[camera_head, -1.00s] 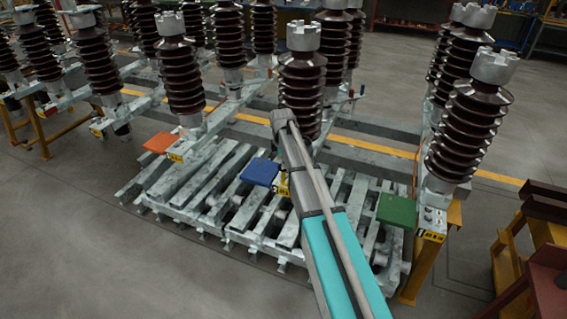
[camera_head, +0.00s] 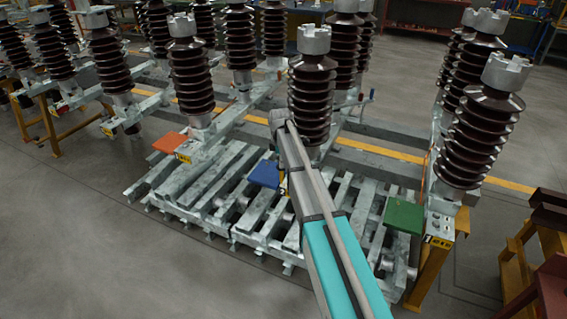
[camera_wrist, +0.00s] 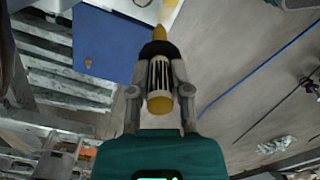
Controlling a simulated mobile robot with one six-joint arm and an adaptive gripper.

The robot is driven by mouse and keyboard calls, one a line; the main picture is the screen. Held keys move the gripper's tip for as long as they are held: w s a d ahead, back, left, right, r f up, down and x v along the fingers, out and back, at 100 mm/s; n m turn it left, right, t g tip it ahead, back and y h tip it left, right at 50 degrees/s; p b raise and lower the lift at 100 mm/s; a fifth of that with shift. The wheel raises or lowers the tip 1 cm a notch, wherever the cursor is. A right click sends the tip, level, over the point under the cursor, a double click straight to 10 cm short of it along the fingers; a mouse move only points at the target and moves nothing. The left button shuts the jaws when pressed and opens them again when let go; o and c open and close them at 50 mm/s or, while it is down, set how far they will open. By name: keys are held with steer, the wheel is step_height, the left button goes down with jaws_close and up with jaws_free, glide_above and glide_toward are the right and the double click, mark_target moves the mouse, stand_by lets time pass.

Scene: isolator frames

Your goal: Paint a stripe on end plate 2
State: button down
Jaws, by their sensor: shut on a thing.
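My gripper (camera_wrist: 160,92) is shut on a paint marker (camera_wrist: 160,75) with a yellow tip, a black-and-white striped body and a yellow end. The tip points away from my wrist, beside the right edge of a blue plate (camera_wrist: 105,40) in the wrist view. I cannot tell whether they touch. A small yellow-orange spot shows on the blue plate. In the head view the blue plate (camera_head: 264,174) is at the middle beam end, left of my arm. My gripper is not clear in that view.
An orange plate (camera_head: 170,142) is at the left beam end and a green plate (camera_head: 404,216) at the right one. Tall brown ribbed insulators (camera_head: 310,100) stand on the beams. Grey slatted metalwork (camera_head: 205,185) lies below. Open floor (camera_head: 90,260) is at the front left.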

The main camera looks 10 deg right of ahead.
stand_by(0.6)
steer(key=shift+s+d+f, duration=0.1)
steer(key=shift+s+d, duration=0.5)
steer(key=shift+d, duration=0.25)
steer(key=shift+s+d, duration=0.6)
steer(key=shift+d, duration=0.2)
step_height(320, 180, up, 6)
steer(key=p, duration=0.5)
steer(key=shift+p, duration=0.4)
step_height(320, 180, up, 3)
steer(key=p, duration=0.3)
steer(key=shift+w+a+f+b, duration=0.1)
steer(key=shift+f+b, duration=0.2)
steer(key=shift+b, duration=0.05)
stand_by(0.7)
steer(key=shift+f, duration=0.2)
